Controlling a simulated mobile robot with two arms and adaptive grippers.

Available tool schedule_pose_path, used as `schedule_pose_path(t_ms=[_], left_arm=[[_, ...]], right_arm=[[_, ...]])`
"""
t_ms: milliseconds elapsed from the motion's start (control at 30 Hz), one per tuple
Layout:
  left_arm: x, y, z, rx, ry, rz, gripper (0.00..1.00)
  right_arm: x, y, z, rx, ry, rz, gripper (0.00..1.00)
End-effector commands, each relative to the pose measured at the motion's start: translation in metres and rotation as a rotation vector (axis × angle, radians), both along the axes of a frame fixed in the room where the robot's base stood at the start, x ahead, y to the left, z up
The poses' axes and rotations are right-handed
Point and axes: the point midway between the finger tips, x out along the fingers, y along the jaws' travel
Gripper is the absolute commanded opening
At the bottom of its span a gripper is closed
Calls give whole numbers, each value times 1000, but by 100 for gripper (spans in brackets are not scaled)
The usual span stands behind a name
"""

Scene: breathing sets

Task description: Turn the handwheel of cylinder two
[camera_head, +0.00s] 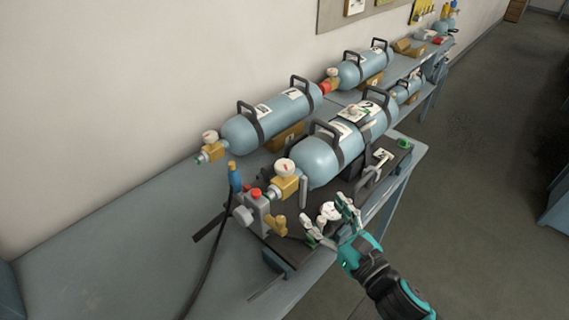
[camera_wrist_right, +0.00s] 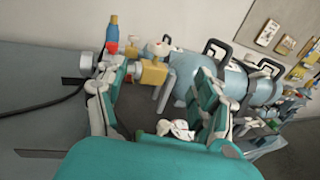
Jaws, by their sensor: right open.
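Cylinder two (camera_head: 320,162) is the large pale blue cylinder in front, with black carrying handles and a tag that appears to read 2. It lies on a dark stand on the bench. Its brass valve (camera_head: 284,188) and white gauge (camera_head: 285,167) are at its near end. The handwheel cannot be told apart clearly there. In the right wrist view the brass valve (camera_wrist_right: 153,75) shows between my fingers, farther off. My right gripper (camera_head: 330,219) is open and empty, in front of the stand, to the right of the valve and apart from it. My left gripper is not in view.
A grey valve block with a red knob (camera_head: 255,193) and a black hose stands left of the valve. A white dial (camera_head: 330,211) shows by my fingers. More cylinders (camera_head: 272,115) lie behind. The bench's near left (camera_head: 110,250) is clear.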

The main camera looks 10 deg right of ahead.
Motion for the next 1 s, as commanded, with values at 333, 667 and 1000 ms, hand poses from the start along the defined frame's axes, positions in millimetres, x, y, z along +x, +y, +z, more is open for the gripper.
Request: schedule_pose_path(t_ms=[333,667,1000], left_arm=[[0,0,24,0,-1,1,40],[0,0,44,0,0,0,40],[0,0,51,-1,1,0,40]], right_arm=[[58,17,6,3,-3,-2,69],[126,37,4,4,1,-3,69],[162,48,1,3,2,-2,69]])
